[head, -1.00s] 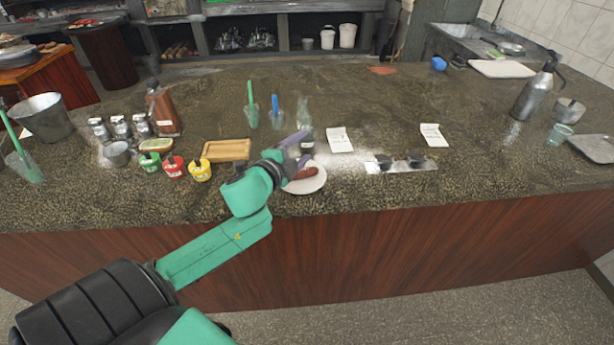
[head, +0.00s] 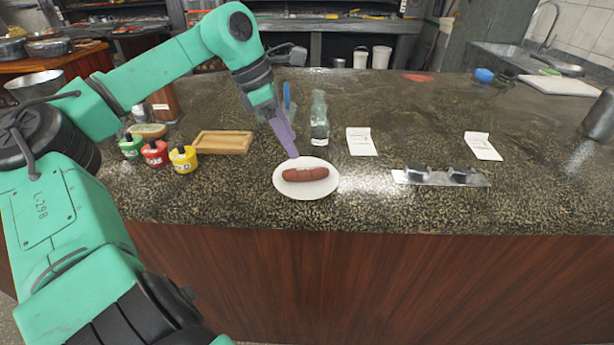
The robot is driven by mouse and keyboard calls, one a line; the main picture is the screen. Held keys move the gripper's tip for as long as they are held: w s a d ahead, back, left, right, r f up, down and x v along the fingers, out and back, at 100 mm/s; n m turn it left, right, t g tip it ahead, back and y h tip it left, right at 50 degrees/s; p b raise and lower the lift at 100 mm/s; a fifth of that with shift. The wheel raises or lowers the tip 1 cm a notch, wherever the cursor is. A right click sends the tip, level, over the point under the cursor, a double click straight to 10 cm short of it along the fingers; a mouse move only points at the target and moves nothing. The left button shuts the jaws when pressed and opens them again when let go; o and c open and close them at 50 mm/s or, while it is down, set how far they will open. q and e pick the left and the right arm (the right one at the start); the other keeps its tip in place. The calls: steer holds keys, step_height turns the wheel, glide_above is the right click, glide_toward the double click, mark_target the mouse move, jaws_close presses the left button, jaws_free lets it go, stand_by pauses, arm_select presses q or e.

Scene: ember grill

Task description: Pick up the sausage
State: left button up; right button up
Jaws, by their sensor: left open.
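The reddish-brown sausage (head: 306,174) lies on a white oval plate (head: 307,192) near the front edge of the counter. My left arm comes in from the left and bends down toward the plate. My left gripper (head: 292,155) has purple-grey fingers that point down, with the tips just above and behind the plate's rim, up and left of the sausage. It is open and holds nothing I can see; the fingers overlap from this angle. My right gripper is out of view.
A wooden board (head: 223,142) and red (head: 155,153), green and yellow sauce pots stand left of the plate. A glass bottle (head: 319,120) stands behind it. Paper slips (head: 361,141) and a metal strip with dark pieces (head: 440,177) lie to the right. The counter's front edge is clear.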

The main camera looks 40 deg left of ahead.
mark_target(303, 170)
arm_select(q)
steer(key=x, duration=0.6)
steer(key=p+x, duration=0.1)
steer(key=x, duration=0.2)
steer(key=shift+a, duration=0.3)
steer(key=shift+s, duration=0.1)
jaws_close()
